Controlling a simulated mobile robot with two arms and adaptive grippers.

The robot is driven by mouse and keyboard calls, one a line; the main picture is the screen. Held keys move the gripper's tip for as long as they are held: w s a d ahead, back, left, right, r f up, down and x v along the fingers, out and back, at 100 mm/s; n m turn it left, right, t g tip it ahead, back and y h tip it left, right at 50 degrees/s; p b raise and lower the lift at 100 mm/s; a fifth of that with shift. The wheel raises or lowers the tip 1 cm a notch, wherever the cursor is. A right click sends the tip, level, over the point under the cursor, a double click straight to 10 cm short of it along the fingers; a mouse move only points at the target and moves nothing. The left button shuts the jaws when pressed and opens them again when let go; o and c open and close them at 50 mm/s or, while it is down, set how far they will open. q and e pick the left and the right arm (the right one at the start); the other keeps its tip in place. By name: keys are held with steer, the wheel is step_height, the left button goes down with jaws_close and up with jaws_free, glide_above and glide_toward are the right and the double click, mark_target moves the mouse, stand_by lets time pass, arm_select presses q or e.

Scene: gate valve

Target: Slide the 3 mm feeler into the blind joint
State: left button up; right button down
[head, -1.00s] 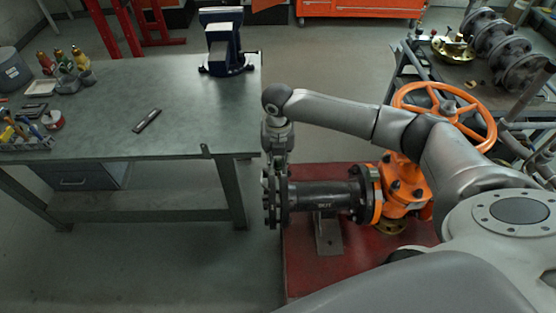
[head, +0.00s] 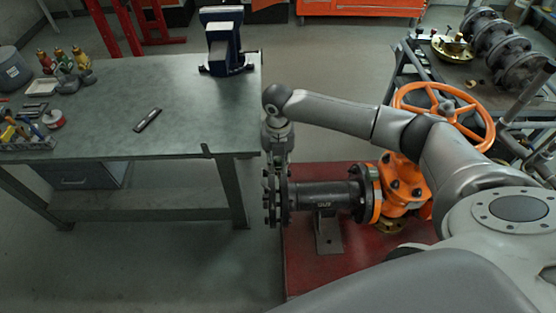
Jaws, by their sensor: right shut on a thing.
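The blind joint (head: 271,200) is the dark bolted flange pair at the left end of the black pipe spool (head: 325,194). My right gripper (head: 279,168) hangs pointing down at the top of these flanges, seen edge-on. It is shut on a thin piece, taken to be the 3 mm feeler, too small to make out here. The flanges and gripper overlap in this view, so I cannot tell whether the feeler is in the gap. A flat dark item with a lighter face (head: 148,120) lies on the bench. My left gripper is out of view.
The spool joins an orange valve (head: 405,188) with an orange handwheel (head: 444,114), above a red base plate (head: 310,270). The grey workbench (head: 190,125) at left carries a blue vise (head: 226,45), bottles and tools. Open floor lies between bench and plate.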

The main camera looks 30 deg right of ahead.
steer(key=shift+p, duration=0.35)
steer(key=shift+p, duration=0.3)
stand_by(0.5)
steer(key=shift+f+b, duration=1.7)
steer(key=shift+f, duration=1.4)
steer(key=c, duration=1.3)
jaws_free()
steer(key=shift+o, duration=0.2)
